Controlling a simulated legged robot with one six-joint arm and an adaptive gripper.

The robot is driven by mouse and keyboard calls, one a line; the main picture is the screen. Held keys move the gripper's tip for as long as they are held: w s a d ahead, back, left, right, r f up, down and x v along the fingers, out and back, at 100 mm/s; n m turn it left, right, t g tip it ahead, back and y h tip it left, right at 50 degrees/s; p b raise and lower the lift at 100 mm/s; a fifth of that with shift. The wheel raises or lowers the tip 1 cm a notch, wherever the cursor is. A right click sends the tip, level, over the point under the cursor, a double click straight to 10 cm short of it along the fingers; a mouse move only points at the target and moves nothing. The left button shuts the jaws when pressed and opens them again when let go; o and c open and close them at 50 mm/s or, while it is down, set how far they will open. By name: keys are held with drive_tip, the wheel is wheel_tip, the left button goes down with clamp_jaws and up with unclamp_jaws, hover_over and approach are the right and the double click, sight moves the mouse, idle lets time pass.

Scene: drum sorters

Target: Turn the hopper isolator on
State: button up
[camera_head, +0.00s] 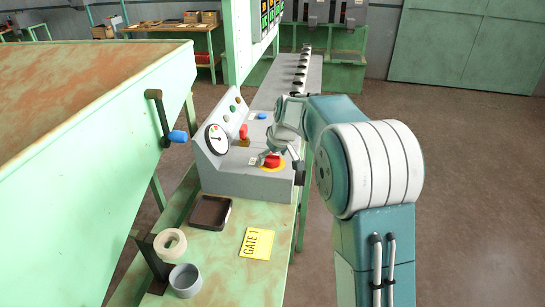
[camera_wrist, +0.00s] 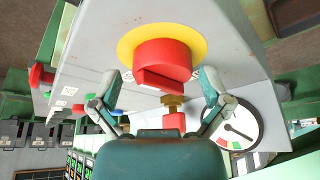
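A red rotary knob on a round yellow plate, which looks like the hopper isolator (camera_head: 272,162), sits on the near right part of the grey control box (camera_head: 240,184). In the wrist view the isolator (camera_wrist: 163,58) fills the upper middle, with its raised grip bar lying roughly across the picture. My gripper (camera_head: 270,153) is over the knob in the head view. In the wrist view my gripper (camera_wrist: 160,82) is open, with one finger on each side of the knob's bar and gaps visible. Nothing is held. The small labels are not readable.
A dial gauge (camera_head: 216,139), a red-handled control on a brass stem (camera_head: 243,132) and a blue button (camera_head: 262,116) are close by on the box. Open floor lies to the right.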

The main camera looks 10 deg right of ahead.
drive_tip(key=c, duration=0.8)
drive_tip(key=shift+o, duration=0.2)
drive_tip(key=shift+a, duration=0.15)
drive_tip(key=shift+s, duration=0.1)
drive_tip(key=m+h, duration=0.1)
drive_tip(key=m, duration=0.2)
drive_tip(key=m+h, duration=0.2)
drive_tip(key=m, duration=0.3)
drive_tip(key=shift+a+f, duration=0.1)
drive_tip(key=shift+f, duration=0.05)
drive_tip(key=m+h, duration=0.1)
drive_tip(key=m, duration=0.1)
drive_tip(key=m+g, duration=0.1)
drive_tip(key=m, duration=0.2)
drive_tip(key=shift+h, duration=0.4)
drive_tip(key=shift+m+g+h, duration=0.5)
drive_tip(key=shift+m+g, duration=0.1)
drive_tip(key=shift+m, duration=1.3)
